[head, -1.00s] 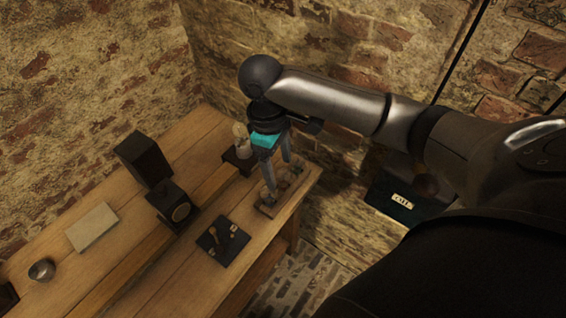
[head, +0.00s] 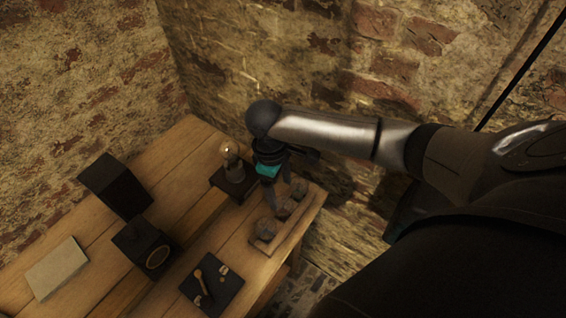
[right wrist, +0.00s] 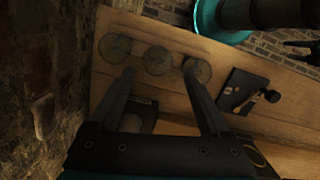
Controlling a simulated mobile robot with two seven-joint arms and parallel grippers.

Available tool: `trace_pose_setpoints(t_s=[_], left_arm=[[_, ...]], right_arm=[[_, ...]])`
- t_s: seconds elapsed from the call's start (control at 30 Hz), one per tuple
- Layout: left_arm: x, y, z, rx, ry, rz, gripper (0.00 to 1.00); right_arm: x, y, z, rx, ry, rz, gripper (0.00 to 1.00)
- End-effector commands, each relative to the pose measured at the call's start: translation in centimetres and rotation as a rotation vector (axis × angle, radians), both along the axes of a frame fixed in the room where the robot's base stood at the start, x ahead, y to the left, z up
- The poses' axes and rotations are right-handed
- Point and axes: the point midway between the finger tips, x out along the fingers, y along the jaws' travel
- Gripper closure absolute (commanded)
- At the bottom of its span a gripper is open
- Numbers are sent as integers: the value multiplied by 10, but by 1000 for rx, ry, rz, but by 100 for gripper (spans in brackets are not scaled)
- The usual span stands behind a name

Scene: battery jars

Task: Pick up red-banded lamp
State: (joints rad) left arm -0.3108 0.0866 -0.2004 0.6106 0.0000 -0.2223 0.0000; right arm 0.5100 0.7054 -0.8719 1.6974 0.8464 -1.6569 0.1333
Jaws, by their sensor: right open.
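A bulb lamp (head: 230,155) stands upright on a small black base (head: 235,182) near the table's back right corner in the head view. I cannot make out a red band on it. My right gripper (head: 284,204) is open and points down just right of the lamp, over a wooden tray (head: 262,248) with three round glass jars (head: 265,228). In the right wrist view, the open gripper (right wrist: 158,70) has its fingertips near the row of jars (right wrist: 157,60), with nothing visibly held. A dark block-like thing (right wrist: 138,116) shows between the fingers.
A black board (head: 212,285) with a wooden-handled part lies at the table's front. Two dark boxes (head: 115,185) and a pale flat slab (head: 56,268) are to the left. Brick walls (head: 210,60) stand close behind the table. Bare wood lies left of the lamp.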

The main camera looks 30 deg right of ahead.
Motion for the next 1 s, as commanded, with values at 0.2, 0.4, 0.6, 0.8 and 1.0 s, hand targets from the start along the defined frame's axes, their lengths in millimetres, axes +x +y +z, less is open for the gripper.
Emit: trace_pose_setpoints(t_s=[0.2,0.4,0.6,0.8,1.0], left_arm=[[18,-3,-1,-6,-30,0,37],[20,-9,-5,-13,-35,3,37],[19,-9,-7,-14,-32,4,37],[15,-9,-7,-13,-25,4,37],[13,-8,-8,-12,-22,4,37]], right_arm=[[-1,-1,-15,0,1,0,19],[-3,-5,-46,-1,2,0,19],[-4,-6,-60,0,0,2,19],[-4,-6,-60,0,-1,1,20],[-4,-6,-60,0,-1,1,43]])
